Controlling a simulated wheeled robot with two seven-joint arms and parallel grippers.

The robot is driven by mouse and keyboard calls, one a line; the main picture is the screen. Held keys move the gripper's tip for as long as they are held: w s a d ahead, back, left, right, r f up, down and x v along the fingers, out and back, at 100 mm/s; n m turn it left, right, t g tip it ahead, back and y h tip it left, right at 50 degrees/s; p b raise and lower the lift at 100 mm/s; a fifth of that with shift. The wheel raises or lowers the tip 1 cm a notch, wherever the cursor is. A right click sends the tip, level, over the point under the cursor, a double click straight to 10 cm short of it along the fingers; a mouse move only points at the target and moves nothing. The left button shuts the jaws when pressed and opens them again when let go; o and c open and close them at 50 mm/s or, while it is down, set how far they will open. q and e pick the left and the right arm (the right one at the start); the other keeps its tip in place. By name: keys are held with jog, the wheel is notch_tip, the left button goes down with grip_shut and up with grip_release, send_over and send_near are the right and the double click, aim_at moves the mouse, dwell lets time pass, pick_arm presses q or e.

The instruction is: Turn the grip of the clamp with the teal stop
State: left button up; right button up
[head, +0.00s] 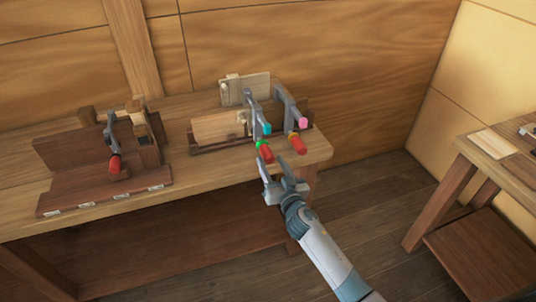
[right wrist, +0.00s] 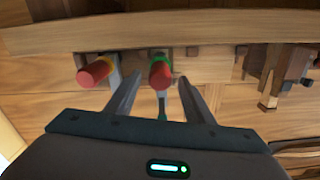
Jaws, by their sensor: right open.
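The clamp with the teal stop (head: 266,128) stands in the rack at the right end of the bench. It has a grey bar and a red grip (head: 265,153) with a green collar. My right gripper (head: 271,165) is open just in front of this grip, at the bench's front edge. In the right wrist view the red grip (right wrist: 160,75) appears between the two spread fingers, seen nearly end-on. I cannot tell how far it reaches between them; no finger visibly touches it. My left gripper is out of view.
Close to the right is a clamp with a pink stop (head: 303,122) and a red grip (head: 298,145) with a yellow-orange collar. A wooden fixture with another red-gripped clamp (head: 115,164) stands at the left. A side table (head: 465,150) is at the right, with open floor between.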

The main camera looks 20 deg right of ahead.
aim_at(270, 160)
jog(key=shift+w, duration=1.95)
jog(key=c, duration=1)
